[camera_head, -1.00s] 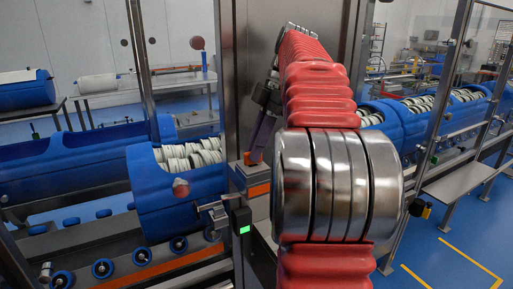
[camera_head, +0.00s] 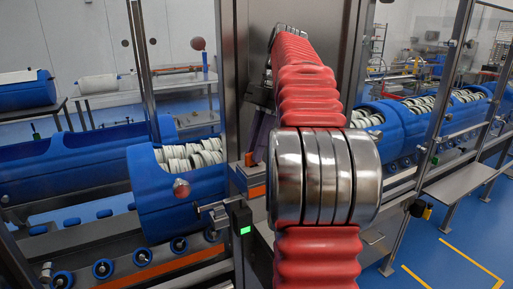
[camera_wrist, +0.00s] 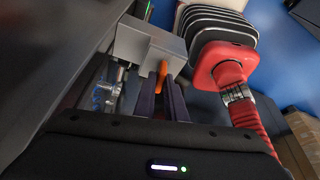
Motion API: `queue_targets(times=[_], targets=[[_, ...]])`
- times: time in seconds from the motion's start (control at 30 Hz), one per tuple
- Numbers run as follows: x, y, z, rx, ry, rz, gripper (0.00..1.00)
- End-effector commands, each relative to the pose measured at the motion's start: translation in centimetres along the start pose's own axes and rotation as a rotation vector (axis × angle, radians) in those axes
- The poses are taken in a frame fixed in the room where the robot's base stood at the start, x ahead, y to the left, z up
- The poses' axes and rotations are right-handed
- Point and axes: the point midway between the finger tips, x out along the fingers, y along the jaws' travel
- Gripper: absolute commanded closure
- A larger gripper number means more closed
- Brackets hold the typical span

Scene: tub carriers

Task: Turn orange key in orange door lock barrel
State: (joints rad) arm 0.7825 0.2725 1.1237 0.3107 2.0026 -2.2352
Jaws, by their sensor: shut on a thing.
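In the wrist view, my gripper (camera_wrist: 161,92) is shut on the orange key (camera_wrist: 162,70), which shows between the two dark purple fingers. The key's far end meets the grey metal lock housing (camera_wrist: 147,44); the barrel's opening is hidden, so I cannot tell how deep the key sits or how far it is turned. In the head view, my gripper (camera_head: 255,150) is partly behind my red-sleeved arm, with a small orange piece (camera_head: 249,159) at its tip. The metal lock housing (camera_head: 244,176) is just below it, with an orange block (camera_head: 257,190) beneath.
A black box with a green light (camera_head: 242,219) stands beneath the lock. A blue tub (camera_head: 165,200) holding white rings is at left. A steel post (camera_head: 232,80) rises close behind the lock.

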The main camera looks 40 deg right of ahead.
Motion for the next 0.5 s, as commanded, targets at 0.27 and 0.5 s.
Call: queue_targets(times=[0.27, 0.5], targets=[[0.02, -0.21, -0.08, 0.110, 0.002, 0.045, 1.00], [0.04, -0.17, -0.04, 0.164, 0.001, 0.066, 1.00]])
